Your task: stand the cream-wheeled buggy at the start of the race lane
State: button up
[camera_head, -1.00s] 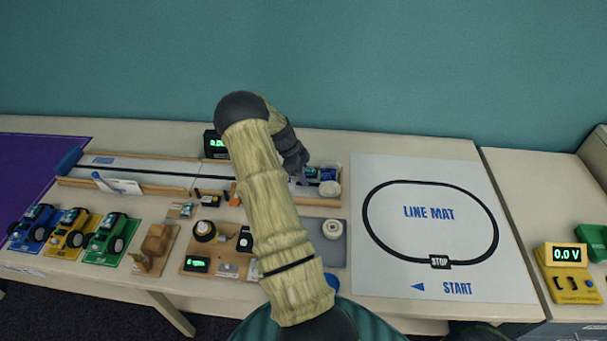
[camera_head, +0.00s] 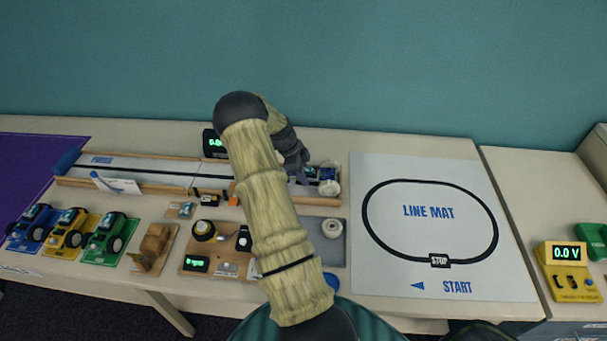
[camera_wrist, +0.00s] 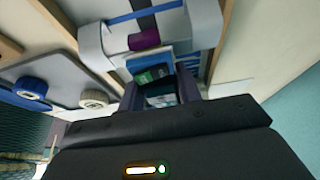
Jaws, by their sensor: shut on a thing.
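The cream-wheeled buggy (camera_head: 328,175) is at the right end of the race lane (camera_head: 160,178), between its wooden rails. Its cream wheels (camera_wrist: 92,46) and blue body (camera_wrist: 160,62) fill the top of the wrist view, with a purple piece (camera_wrist: 143,40) on it. The lane's black stripe runs beyond it, roughly in line with the buggy. My gripper (camera_wrist: 160,88) is shut on the buggy, one finger on each side of its near end. My arm hides part of the lane in the head view. I cannot tell whether the wheels touch the lane.
Blue, yellow and green buggies (camera_head: 108,238) stand at the front left.

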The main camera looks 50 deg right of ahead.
jog(key=shift+s+d, duration=0.3)
jog(key=shift+s, duration=0.15)
jog(key=o, duration=1.1)
jog(key=shift+o, duration=0.2)
jog(key=shift+w+a, duration=0.15)
jog(key=shift+w, duration=0.05)
jog(key=shift+w+r, duration=0.2)
jog(key=shift+r, duration=0.15)
jog(key=b+v, duration=0.1)
jog(key=v, duration=1.5)
jog(key=shift+a+r, duration=0.2)
jog(key=shift+r, duration=0.1)
jog(key=shift+w, duration=0.15)
